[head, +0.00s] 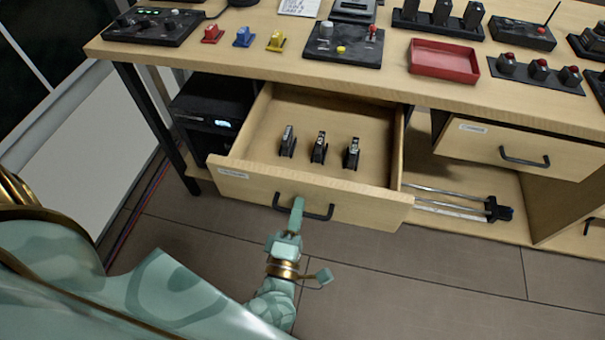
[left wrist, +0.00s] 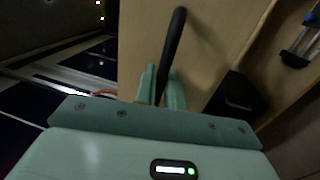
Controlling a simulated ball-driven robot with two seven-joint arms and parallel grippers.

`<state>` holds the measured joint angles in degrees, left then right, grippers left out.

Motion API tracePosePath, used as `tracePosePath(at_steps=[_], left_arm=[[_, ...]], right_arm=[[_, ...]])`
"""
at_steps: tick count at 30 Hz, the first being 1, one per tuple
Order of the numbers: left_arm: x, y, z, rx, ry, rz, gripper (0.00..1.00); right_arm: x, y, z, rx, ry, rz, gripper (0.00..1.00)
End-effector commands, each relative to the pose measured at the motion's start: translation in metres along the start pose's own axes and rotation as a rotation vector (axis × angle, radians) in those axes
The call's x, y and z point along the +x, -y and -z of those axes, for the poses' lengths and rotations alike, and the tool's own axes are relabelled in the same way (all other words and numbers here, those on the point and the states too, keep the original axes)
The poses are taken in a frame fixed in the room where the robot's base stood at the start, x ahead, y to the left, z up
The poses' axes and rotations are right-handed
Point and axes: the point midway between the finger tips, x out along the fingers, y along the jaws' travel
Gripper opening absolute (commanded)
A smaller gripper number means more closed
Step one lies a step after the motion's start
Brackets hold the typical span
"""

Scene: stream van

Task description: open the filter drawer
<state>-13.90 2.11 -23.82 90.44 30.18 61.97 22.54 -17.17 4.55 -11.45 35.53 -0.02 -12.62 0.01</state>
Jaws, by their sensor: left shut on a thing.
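The filter drawer (head: 245,178) is a light wooden drawer under the desk, pulled well out in the head view. A white label (head: 233,173) is on its front, with lettering too small to read. Its dark bar handle (head: 318,214) is on the front face; it also shows in the left wrist view (left wrist: 174,45). My left gripper (head: 297,207) is shut on the handle, with the bar between its two fingers in the left wrist view (left wrist: 162,90). Several small black clip-like filters (head: 320,148) stand inside the drawer. My right gripper is not in view.
A second drawer (head: 560,158) to the right is shut. The desktop (head: 250,55) above carries control boxes, coloured blocks and a red tray (head: 443,61). A black box unit (head: 208,110) is left of the drawer. The floor (head: 420,285) in front is clear.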

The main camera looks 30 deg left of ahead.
Motion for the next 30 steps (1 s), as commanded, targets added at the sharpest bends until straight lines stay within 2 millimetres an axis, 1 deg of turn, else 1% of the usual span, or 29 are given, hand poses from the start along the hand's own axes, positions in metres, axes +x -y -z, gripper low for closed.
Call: tracePosePath(at_steps=[1,3,7,12,20,21,22,23,30], left_arm=[[-0.007,-0.002,0.0,-0.001,0.0,0.003,0.0],[-0.013,-0.003,0.0,0.0,0.001,0.002,0.0],[-0.021,-0.004,0.0,0.0,0.0,0.002,0.0],[-0.024,-0.004,0.0,0.0,0.0,0.002,0.0],[-0.024,-0.004,0.0,0.0,0.0,0.002,0.0],[-0.024,-0.004,0.0,0.0,0.0,0.002,0.16],[-0.024,-0.004,0.0,0.0,0.0,0.002,0.24],[-0.024,-0.004,0.0,0.0,0.0,0.002,0.26],[-0.024,-0.004,0.0,0.0,0.0,0.001,0.26]], right_arm=[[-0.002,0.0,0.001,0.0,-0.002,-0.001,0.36],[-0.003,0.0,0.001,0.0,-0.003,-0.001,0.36],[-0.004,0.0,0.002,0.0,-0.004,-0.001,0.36],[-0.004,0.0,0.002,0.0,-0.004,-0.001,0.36],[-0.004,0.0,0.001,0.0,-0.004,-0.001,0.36],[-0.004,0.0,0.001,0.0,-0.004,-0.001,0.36],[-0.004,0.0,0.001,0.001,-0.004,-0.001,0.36],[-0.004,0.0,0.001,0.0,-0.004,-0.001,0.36],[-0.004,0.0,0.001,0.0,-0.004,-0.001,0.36]])
